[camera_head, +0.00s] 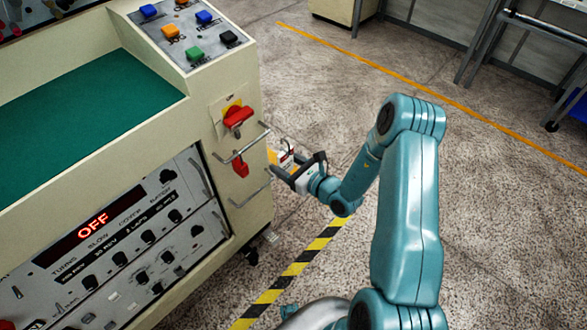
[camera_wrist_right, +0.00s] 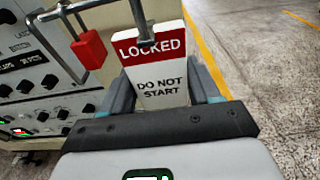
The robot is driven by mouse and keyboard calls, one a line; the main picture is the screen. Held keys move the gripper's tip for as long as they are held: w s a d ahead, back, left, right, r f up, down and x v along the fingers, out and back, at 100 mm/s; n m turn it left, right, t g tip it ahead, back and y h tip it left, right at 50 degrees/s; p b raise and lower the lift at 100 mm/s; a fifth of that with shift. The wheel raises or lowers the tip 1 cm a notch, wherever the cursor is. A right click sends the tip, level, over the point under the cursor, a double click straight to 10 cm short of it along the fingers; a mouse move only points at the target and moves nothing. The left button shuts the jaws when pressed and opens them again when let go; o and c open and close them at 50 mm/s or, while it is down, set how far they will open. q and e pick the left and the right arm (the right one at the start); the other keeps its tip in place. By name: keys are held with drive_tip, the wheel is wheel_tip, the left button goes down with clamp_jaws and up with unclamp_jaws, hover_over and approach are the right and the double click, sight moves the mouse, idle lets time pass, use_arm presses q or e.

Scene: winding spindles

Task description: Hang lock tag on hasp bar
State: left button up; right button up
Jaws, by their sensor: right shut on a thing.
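The lock tag (camera_wrist_right: 160,75) is a white card with a red band reading "LOCKED" and "DO NOT START" below. My right gripper (camera_head: 291,168) is shut on it, with one finger at each side of the card in the right wrist view. In the head view the tag (camera_head: 285,156) is small and partly hidden, close to the right of the machine's end panel. Grey metal bars (camera_head: 244,144) project from that panel. In the wrist view a metal rod (camera_wrist_right: 138,14) overlaps the tag's top; I cannot tell whether they touch. My left gripper is not in view.
A red padlock (camera_wrist_right: 89,49) hangs left of the tag, also visible in the head view (camera_head: 240,165). A red rotary switch (camera_head: 237,116) on a yellow plate is above it. Another bar (camera_head: 250,190) sits lower on the panel. The floor to the right is open.

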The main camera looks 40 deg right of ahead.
drive_tip(key=shift+w+a+f+b, duration=0.1)
drive_tip(key=shift+w+f+b, duration=0.25)
drive_tip(key=shift+w, duration=0.95)
drive_tip(key=shift+w+a+f+b, duration=0.15)
drive_tip(key=shift+w+b, duration=0.35)
drive_tip(key=shift+w, duration=0.75)
drive_tip(key=shift+w+a+f+b, duration=0.1)
drive_tip(key=shift+w+f+b, duration=0.3)
drive_tip(key=shift+w, duration=0.9)
drive_tip(key=o, duration=1.1)
drive_tip(key=shift+r, duration=0.1)
drive_tip(key=shift+c, duration=0.2)
drive_tip(key=shift+s, duration=0.1)
